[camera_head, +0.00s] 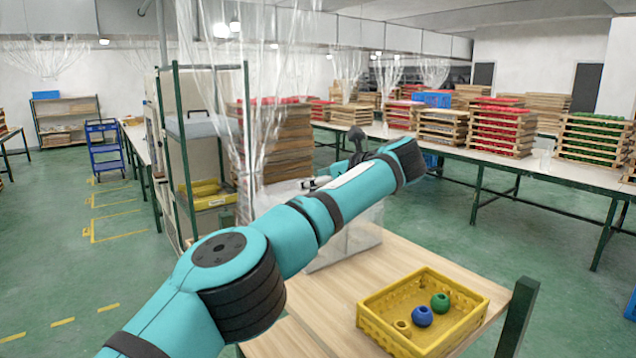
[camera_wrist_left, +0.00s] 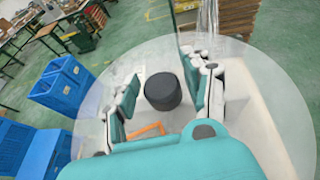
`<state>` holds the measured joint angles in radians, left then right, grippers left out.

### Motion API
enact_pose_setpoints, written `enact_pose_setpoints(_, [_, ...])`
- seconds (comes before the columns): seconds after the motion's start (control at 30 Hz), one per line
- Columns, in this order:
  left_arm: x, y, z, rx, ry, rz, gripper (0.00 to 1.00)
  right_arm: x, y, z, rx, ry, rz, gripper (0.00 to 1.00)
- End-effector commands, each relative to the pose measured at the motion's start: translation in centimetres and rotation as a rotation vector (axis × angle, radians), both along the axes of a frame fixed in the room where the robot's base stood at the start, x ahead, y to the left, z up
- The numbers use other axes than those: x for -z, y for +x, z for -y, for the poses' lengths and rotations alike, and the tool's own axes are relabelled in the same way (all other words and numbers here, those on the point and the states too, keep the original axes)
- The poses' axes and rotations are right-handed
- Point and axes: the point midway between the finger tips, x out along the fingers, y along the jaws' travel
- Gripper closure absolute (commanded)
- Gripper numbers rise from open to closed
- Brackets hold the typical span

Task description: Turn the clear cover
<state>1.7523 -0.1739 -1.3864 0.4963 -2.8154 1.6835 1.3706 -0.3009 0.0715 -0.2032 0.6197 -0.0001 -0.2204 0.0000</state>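A large clear, rounded sheet, apparently the clear cover (camera_wrist_left: 265,85), spreads behind my left gripper (camera_wrist_left: 158,80) in the left wrist view. A black round knob (camera_wrist_left: 162,92) stands between the two teal-padded fingers. The fingers are spread, with a gap showing at the left of the knob; contact on the right is unclear. In the head view my left arm crosses the middle and hides most of the gripper; only a small light part (camera_head: 318,183) shows behind it. A transparent panel (camera_head: 345,240) stands beneath the arm on the wooden table. My right gripper is not seen.
A yellow tray (camera_head: 375,335) with blue and green balls lies on the wooden table (camera_head: 300,340), right of my arm. A green post (camera_head: 518,318) stands at the table's right corner. Blue crates (camera_wrist_left: 62,85) stand at the left in the wrist view. Clear plastic sheeting (camera_head: 250,100) hangs behind.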

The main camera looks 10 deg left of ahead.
Motion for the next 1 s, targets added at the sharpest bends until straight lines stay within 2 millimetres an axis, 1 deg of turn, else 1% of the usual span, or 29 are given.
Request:
enact_pose_setpoints(0.07, [0.1,0.0,0.0,0.000,0.000,-0.001,0.42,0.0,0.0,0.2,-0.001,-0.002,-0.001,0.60])
enact_pose_setpoints(0.23, [0.2,0.0,0.0,0.000,-0.002,-0.003,0.42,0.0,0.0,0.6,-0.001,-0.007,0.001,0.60])
enact_pose_setpoints(0.3, [0.1,0.0,0.1,0.000,-0.002,-0.003,0.42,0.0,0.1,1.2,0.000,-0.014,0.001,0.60])
enact_pose_setpoints(0.43, [-0.2,-0.5,0.8,0.002,-0.001,-0.001,0.42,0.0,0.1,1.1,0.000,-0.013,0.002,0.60])
enact_pose_setpoints(0.57, [-1.2,-1.7,2.4,0.003,0.001,0.001,0.42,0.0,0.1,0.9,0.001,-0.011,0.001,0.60])
enact_pose_setpoints(0.8, [-3.1,-4.6,6.2,0.002,-0.001,-0.001,0.42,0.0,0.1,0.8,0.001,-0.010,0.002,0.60])
enact_pose_setpoints(1.0, [-4.2,-6.2,8.3,0.001,0.000,-0.001,0.42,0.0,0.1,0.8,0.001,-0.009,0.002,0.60])
